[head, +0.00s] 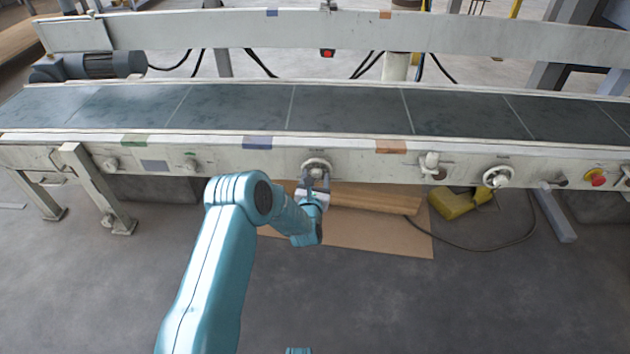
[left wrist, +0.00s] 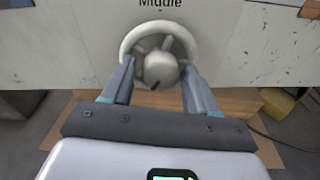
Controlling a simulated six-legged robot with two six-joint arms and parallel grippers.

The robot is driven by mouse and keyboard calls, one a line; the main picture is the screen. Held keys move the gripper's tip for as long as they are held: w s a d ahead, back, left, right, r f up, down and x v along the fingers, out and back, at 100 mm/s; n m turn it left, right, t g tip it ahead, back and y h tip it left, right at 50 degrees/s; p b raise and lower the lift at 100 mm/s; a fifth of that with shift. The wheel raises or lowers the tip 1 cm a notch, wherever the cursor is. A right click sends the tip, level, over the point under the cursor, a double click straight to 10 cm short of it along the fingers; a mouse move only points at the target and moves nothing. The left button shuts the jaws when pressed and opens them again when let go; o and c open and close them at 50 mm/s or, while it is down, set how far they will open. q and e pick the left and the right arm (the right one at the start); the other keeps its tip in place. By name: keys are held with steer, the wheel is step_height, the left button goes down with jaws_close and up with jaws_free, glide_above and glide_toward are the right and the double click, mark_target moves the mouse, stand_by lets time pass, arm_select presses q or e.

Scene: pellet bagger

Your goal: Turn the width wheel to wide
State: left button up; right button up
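A pale handwheel (head: 316,163) with a round hub sits on the front side rail of the conveyor. In the left wrist view the wheel (left wrist: 160,68) fills the top middle, with the word "Middle" on the panel above it and a dark mark low on its hub. My left gripper (head: 316,181) is right in front of this wheel. Its two fingers (left wrist: 158,80) are apart, one on each side of the hub, near the rim. I cannot tell whether they touch the wheel. The lower rim is partly hidden.
A second wheel (head: 497,176) is farther right on the rail, with a lever-like fitting (head: 430,164) left of it and a red stop button (head: 596,178) at the far right. A yellow object (head: 452,203) and cardboard (head: 380,234) lie under the conveyor. The front floor is clear.

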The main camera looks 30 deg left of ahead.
arm_select(q)
steer(key=shift+o, duration=0.3)
steer(key=shift+s, duration=0.15)
steer(key=p+v, duration=0.6)
steer(key=v, duration=1)
arm_select(e)
steer(key=s+r+g, duration=0.1)
steer(key=s+r, duration=0.3)
steer(key=r, duration=0.2)
steer(key=shift+s+a+g, duration=0.25)
steer(key=shift+a+g, duration=0.05)
steer(key=shift+a, duration=0.1)
arm_select(q)
steer(key=shift+d+f, duration=0.1)
steer(key=shift+d, duration=0.05)
